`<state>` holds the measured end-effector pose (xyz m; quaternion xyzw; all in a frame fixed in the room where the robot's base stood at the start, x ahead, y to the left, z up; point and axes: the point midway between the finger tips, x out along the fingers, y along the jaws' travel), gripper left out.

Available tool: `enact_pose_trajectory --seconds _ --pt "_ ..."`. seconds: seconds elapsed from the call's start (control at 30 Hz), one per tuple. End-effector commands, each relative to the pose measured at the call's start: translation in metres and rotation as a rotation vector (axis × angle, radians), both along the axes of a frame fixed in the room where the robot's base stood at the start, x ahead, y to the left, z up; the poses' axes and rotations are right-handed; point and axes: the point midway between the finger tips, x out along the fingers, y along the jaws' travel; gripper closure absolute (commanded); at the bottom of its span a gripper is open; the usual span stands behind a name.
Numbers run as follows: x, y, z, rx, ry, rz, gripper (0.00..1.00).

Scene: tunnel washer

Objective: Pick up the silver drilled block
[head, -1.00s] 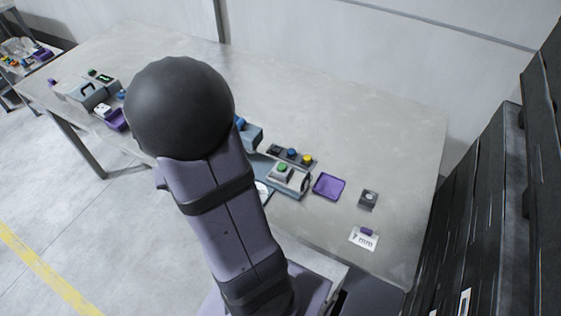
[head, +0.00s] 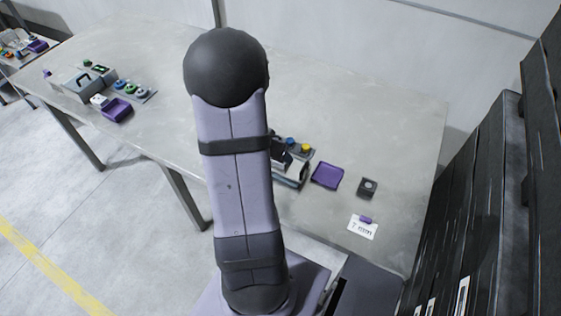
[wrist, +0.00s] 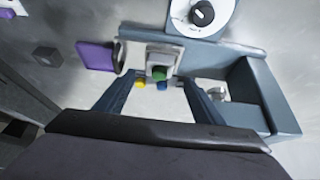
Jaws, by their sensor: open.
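The drilled block (head: 367,187) is a small grey block with a round hole mark on top. It stands on the table's right part, right of a purple tray, in the head view. In the wrist view a small dark cube (wrist: 46,58) at the left, beyond the purple tray, appears to be this block. My gripper (wrist: 160,82) is open in the wrist view, its two blue-grey fingers apart. They show in front of a machine with a green button, clear of the block.
The purple tray (head: 327,175) lies between the machine (head: 291,170) and the block. A "7 mm" card (head: 362,229) stands in front of the block. The wrist view shows a white dial (wrist: 200,16) and a blue-grey housing (wrist: 262,92). Dark cabinets (head: 480,200) rise at the right.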

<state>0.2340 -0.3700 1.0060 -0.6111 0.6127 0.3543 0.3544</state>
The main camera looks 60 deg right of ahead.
Motion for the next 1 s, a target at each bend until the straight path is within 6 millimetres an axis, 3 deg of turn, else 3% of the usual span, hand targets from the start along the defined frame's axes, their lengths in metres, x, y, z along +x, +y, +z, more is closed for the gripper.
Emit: enact_pose_trajectory --seconds 0.27,0.7,1.0 --pt "0.000 -0.004 -0.008 0.000 0.000 0.001 0.38" --pt "-0.002 -0.028 -0.049 0.001 -0.002 0.001 0.38" --pt "-0.001 -0.030 -0.049 0.000 -0.001 0.002 0.40"
